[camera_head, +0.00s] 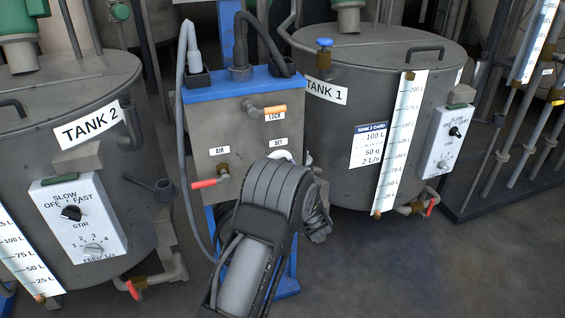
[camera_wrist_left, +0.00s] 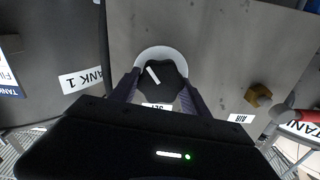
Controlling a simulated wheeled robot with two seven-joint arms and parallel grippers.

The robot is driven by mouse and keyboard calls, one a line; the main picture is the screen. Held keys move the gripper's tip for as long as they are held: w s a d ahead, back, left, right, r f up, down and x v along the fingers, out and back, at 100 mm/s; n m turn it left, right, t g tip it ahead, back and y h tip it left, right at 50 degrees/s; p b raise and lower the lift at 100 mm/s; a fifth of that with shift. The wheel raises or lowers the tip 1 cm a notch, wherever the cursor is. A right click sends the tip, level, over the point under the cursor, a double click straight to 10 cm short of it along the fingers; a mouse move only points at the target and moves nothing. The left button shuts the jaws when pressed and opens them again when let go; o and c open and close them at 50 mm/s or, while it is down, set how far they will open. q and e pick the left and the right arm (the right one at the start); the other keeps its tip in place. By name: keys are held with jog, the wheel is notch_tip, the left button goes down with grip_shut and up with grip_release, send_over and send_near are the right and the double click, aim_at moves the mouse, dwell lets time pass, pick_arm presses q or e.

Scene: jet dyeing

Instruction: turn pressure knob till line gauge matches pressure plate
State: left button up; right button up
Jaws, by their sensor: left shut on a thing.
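The pressure knob (camera_wrist_left: 158,72) is black with a white line, on a round white dial (camera_wrist_left: 150,52) on the grey panel, in the left wrist view. A SET label (camera_wrist_left: 157,106) sits beside it. My left gripper (camera_wrist_left: 160,88) has a finger on each side of the knob and is shut on it. In the head view my left arm covers the knob, and only the SET label (camera_head: 279,143) shows above it. I cannot make out a line gauge or pressure plate in either view. My right gripper is not in view.
The grey control box (camera_head: 228,118) also carries an orange-handled LOCK valve (camera_head: 268,110) and a red-handled AIR valve (camera_head: 205,183). Tank 2 (camera_head: 125,170) stands left and Tank 1 (camera_head: 335,170) right. A grey hose (camera_head: 186,150) hangs on the box's left. Open floor lies at front right.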

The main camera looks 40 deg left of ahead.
pick_arm(q)
jog(key=shift+f+m+p, duration=0.1)
jog(key=shift+m+p, duration=0.45)
jog(key=shift+m, duration=0.65)
jog(key=o, duration=1.4)
jog(key=v, duration=0.7)
jog(key=shift+s+d+p, duration=0.2)
jog(key=shift+d+p, duration=0.1)
jog(key=shift+d, duration=0.1)
